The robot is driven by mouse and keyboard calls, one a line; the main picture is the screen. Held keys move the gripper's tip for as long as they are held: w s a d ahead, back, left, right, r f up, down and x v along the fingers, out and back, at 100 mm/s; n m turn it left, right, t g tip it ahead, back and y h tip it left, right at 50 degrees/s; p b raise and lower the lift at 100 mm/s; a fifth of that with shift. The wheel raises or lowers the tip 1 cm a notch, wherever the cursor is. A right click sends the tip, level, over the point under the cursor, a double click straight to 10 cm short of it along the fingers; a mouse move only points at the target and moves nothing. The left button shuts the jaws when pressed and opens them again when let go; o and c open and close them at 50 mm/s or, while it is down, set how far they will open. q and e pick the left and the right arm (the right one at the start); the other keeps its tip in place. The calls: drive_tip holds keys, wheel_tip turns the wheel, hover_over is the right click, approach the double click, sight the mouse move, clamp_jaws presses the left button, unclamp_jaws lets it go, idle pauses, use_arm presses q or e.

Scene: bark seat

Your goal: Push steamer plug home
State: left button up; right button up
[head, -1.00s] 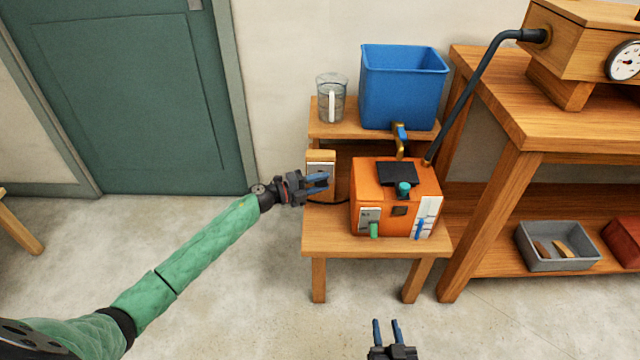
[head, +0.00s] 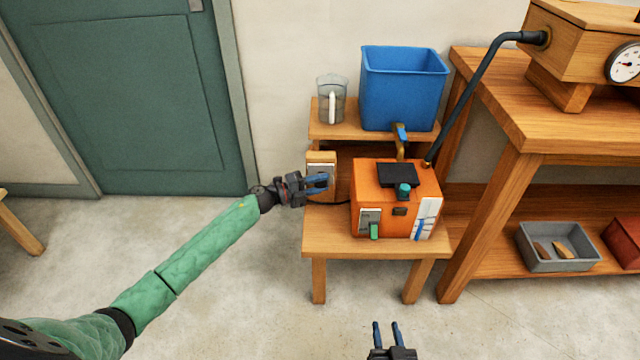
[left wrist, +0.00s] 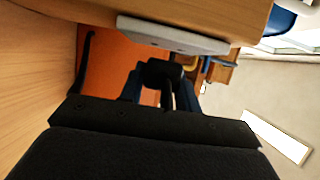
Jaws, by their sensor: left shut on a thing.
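My left gripper (head: 322,183) is at the wooden socket block (head: 321,157) on the bench, left of the orange steamer. In the left wrist view, its blue fingers (left wrist: 160,92) are shut on the black plug (left wrist: 160,70). The plug is just in front of the pale socket plate (left wrist: 172,35); whether its pins are inside the plate cannot be told. The orange steamer (head: 373,185) stands on the low bench. My right gripper (head: 386,324) is open and empty, low in front of the bench.
A glass jug (head: 331,98) and a blue tank (head: 402,88) stand on the upper shelf behind. A dark hose (head: 470,95) rises from the steamer to the wooden box (head: 580,40) at right. A grey tray (head: 556,248) is on the lower shelf.

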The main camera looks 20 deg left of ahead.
drive_tip(key=shift+s, duration=0.2)
idle(0.5)
use_arm(q)
drive_tip(key=shift+p, duration=0.4)
use_arm(e)
drive_tip(key=shift+r, duration=0.15)
use_arm(q)
drive_tip(key=shift+w+a, duration=0.15)
drive_tip(key=shift+w, duration=0.5)
idle(1.1)
drive_tip(key=o, duration=1)
use_arm(e)
drive_tip(key=shift+f, duration=0.2)
